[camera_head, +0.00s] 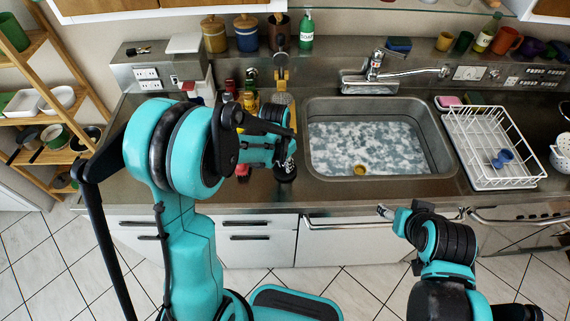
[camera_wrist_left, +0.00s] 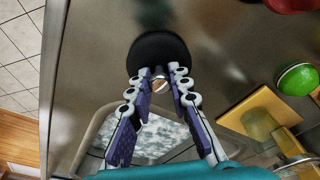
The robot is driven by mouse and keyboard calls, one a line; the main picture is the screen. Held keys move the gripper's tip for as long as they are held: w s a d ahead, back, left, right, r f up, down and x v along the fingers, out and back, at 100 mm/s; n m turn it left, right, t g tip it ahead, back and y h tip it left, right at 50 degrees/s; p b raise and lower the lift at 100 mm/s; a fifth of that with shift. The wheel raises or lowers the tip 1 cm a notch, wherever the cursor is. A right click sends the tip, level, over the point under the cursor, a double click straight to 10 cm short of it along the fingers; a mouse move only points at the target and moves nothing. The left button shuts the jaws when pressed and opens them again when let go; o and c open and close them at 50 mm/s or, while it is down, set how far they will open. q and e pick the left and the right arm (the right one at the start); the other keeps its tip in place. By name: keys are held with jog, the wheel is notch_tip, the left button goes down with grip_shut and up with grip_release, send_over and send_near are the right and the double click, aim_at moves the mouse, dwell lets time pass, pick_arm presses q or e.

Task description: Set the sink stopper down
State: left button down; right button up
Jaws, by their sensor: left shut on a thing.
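The sink stopper (camera_wrist_left: 158,50) is black and round with a small metal knob. In the head view the stopper (camera_head: 285,174) shows at the counter's front strip, left of the sink. My left gripper (camera_wrist_left: 159,76) is shut on its knob. In the head view the left gripper (camera_head: 286,157) partly hides it. I cannot tell whether the stopper touches the counter. My right gripper (camera_head: 386,212) is in front of the cabinet below the sink, away from the stopper. Its fingers are too small to read.
The sink (camera_head: 436,150) holds foamy water and a small yellowish round thing (camera_head: 360,169). A white dish rack (camera_head: 480,150) stands to its right. A wooden board (camera_wrist_left: 250,115) and a green ball-like thing (camera_wrist_left: 296,78) lie near the left gripper. Bare counter (camera_wrist_left: 215,45) surrounds the stopper.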

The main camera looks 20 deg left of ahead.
pick_arm(q)
jog(key=shift+s, duration=0.1)
jog(key=shift+f, duration=0.15)
jog(key=c, duration=1.4)
grip_release()
